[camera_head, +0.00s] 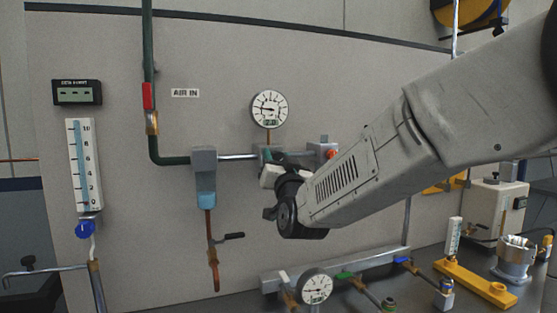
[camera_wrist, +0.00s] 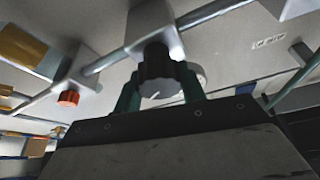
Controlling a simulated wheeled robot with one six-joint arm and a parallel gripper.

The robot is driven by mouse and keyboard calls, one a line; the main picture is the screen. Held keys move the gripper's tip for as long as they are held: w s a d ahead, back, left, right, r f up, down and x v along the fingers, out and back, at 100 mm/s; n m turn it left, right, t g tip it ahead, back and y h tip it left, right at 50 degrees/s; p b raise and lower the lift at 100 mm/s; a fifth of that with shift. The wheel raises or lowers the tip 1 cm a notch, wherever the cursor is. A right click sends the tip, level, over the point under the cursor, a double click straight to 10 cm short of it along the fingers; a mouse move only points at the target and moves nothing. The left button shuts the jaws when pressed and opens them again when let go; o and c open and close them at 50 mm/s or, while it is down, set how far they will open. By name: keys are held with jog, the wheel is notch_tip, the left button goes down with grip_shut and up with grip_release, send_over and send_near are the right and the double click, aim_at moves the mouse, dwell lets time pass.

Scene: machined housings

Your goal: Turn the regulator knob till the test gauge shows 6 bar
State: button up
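The regulator knob (camera_wrist: 158,72) is black and ribbed, with a pale face bearing a light mark, below a grey block on a pipe in the wrist view. My gripper (camera_wrist: 160,85) has one green finger on each side of it, and both appear to touch it. In the head view my gripper (camera_head: 272,158) is at the pipe below a round white gauge (camera_head: 270,109), and my wrist hides the knob. A second round gauge (camera_head: 315,286) stands lower. I cannot tell which is the test gauge.
A grey-blue filter unit (camera_head: 204,178) hangs left of my gripper, with a black-handled drain below. An orange-red knob (camera_wrist: 69,98) sits on a neighbouring block. A manifold (camera_head: 345,268) with valves runs along the bench. The panel beside the blue column meter (camera_head: 84,165) is mostly bare.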

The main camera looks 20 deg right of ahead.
jog(key=shift+m, duration=0.6)
jog(key=m+g+h, duration=0.1)
jog(key=m+h, duration=0.1)
jog(key=m, duration=0.2)
jog(key=m+g+h, duration=0.1)
jog(key=m, duration=0.2)
jog(key=shift+m+h, duration=0.4)
jog(key=m+g, duration=0.1)
jog(key=m, duration=0.2)
jog(key=m+g+h, duration=0.1)
jog(key=m, duration=0.2)
jog(key=shift+d+f, duration=0.1)
jog(key=shift+f, duration=0.05)
jog(key=m+g, duration=0.1)
jog(key=m, duration=0.2)
jog(key=m+g+y, duration=0.1)
jog(key=m, duration=0.2)
jog(key=shift+f+g, duration=0.15)
jog(key=shift+g, duration=0.15)
jog(key=m+y, duration=0.1)
jog(key=m, duration=0.1)
jog(key=m+g, duration=0.1)
jog(key=m, duration=0.1)
jog(key=shift+f+y, duration=0.15)
jog(key=shift+y, duration=0.25)
jog(key=shift+m, duration=0.3)
jog(key=o, duration=1)
